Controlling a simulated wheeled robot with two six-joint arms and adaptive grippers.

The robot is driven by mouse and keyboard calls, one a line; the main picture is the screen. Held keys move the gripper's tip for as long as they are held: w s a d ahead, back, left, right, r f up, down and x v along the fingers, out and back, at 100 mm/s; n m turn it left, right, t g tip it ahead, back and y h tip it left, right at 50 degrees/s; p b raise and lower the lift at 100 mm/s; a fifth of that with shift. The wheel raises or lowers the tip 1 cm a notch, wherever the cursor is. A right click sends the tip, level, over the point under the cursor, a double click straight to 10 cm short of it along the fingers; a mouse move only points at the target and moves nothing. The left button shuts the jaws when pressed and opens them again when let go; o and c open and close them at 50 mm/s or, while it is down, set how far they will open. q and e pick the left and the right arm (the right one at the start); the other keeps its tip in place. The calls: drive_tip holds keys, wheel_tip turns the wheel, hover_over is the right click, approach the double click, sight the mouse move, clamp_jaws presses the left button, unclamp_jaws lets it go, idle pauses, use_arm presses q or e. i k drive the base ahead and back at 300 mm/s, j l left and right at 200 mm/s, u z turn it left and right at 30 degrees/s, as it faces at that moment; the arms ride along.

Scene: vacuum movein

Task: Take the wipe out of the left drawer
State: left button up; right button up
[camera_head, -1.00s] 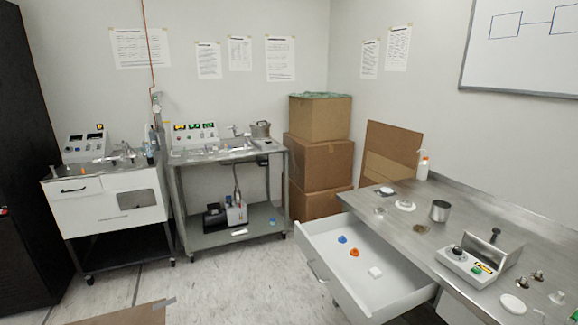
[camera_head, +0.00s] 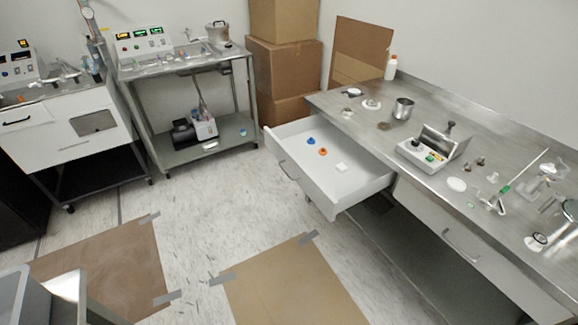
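The left drawer (camera_head: 349,199) of the metal bench stands pulled open at the middle right. Inside it lie a small white block (camera_head: 341,168), which looks like the wipe, an orange ring-like piece (camera_head: 323,152) and a blue piece (camera_head: 310,141). The white block lies flat on the drawer floor, apart from the other two. Neither of my grippers shows in the view.
The metal bench (camera_head: 425,105) carries a metal cup (camera_head: 403,108), a control box (camera_head: 424,154) and small fittings. A closed drawer (camera_head: 462,245) is to the right. Taped cardboard sheets (camera_head: 292,284) lie on the floor. Pale floor (camera_head: 215,215) before the open drawer is clear.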

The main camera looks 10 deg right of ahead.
sight(341, 167)
drive_tip(key=i+z, duration=0.15)
drive_tip(key=z, duration=0.35)
drive_tip(key=i+j+z, duration=0.1)
drive_tip(key=z, duration=0.35)
